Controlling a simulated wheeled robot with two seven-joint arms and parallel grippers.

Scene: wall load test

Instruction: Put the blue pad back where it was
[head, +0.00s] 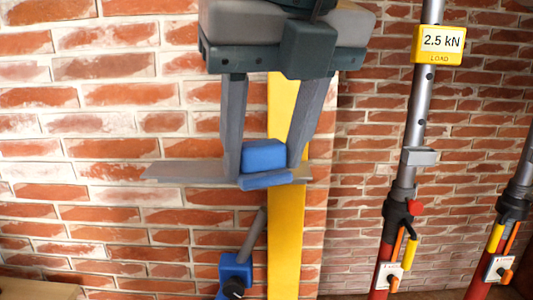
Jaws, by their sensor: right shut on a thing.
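The blue pad (264,155) is a small rounded block between the two grey fingers of my right gripper (265,170). The gripper reaches down from the top of the head view and is shut on the pad. A flatter blue strip (265,180) shows just below and in front of the pad; I cannot tell whether it is part of it. The pad and fingertips overlap a thin grey ledge (185,171) in the picture; I cannot tell whether the pad touches it. My left gripper is not in view.
A yellow upright (285,235) runs down the brick wall (100,120) behind the gripper. A blue device with a grey rod (235,270) is below.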

